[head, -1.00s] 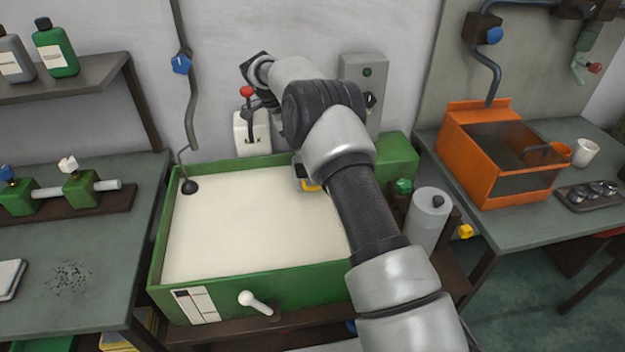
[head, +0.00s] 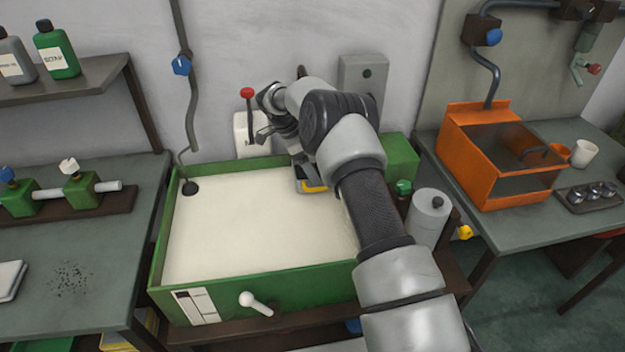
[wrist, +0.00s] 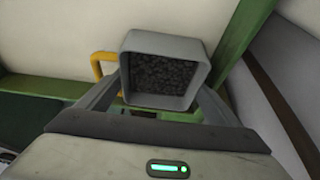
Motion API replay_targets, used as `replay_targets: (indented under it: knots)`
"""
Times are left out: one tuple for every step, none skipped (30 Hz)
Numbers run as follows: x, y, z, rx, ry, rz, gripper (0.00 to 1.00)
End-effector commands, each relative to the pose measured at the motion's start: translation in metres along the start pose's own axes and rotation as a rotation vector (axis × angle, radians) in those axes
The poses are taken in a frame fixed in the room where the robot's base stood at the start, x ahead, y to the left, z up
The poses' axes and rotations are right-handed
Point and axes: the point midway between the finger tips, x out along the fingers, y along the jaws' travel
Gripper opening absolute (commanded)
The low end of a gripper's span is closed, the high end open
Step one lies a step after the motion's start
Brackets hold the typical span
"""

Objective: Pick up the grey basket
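The grey basket (wrist: 193,52) is a square-mouthed container with dark lumpy contents. It sits at the middle of the wrist view, with a yellow handle (wrist: 103,68) on its left. In the head view only a small grey and yellow part of the basket (head: 313,187) shows, at the right back of the green-walled tank; my arm hides the rest. My gripper (wrist: 162,92) is open, with one finger on each side of the basket. I cannot tell whether the fingers touch it. In the head view my arm hides the fingertips.
The green tank (head: 255,288) holds a pale surface. A white box with a red-knobbed lever (head: 246,125) and a grey switch box (head: 365,85) are on the wall behind. A grey cylinder (head: 429,218) stands to the right, near an orange bin (head: 485,180).

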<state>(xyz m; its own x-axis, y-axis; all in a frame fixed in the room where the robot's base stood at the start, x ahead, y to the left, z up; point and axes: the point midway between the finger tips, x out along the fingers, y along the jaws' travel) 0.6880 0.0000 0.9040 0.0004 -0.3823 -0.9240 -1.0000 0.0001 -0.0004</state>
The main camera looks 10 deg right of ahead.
Motion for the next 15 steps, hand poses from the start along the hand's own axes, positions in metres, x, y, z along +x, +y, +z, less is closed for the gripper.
replay_targets:
  knots:
    - [-0.0001,0.0,0.0,0.0,0.0,0.0,0.77]
    - [-0.0002,0.0,-0.0001,0.0,0.0,0.0,0.72]
    - [-0.0002,-0.0001,-0.0001,0.0,0.0,0.0,0.65]
    - [-0.0002,0.0,-0.0001,0.0,0.0,0.0,0.6]
    - [-0.0006,-0.0002,-0.0003,0.0,0.0,-0.001,0.6]
    - [-0.0006,-0.0002,-0.0003,0.0,0.001,-0.001,0.6]
    - [-0.0006,-0.0002,-0.0003,0.0,0.001,-0.001,0.6]
    - [-0.0006,-0.0002,-0.0003,0.0,0.001,-0.001,0.6]
    - [-0.0007,-0.0002,-0.0003,0.0,0.001,-0.001,0.6]
    - [-0.0008,-0.0003,-0.0004,0.0,0.001,-0.001,0.6]
    - [-0.0011,-0.0003,-0.0005,0.0,0.001,-0.001,0.6]
    - [-0.0018,-0.0004,-0.0009,0.0,0.001,-0.001,0.6]
    - [-0.0027,-0.0004,-0.0012,0.0,0.001,-0.001,0.6]
    - [-0.0039,-0.0005,-0.0017,0.0,0.002,-0.001,0.6]
    - [-0.0062,-0.0005,-0.0025,-0.001,0.002,-0.002,0.6]
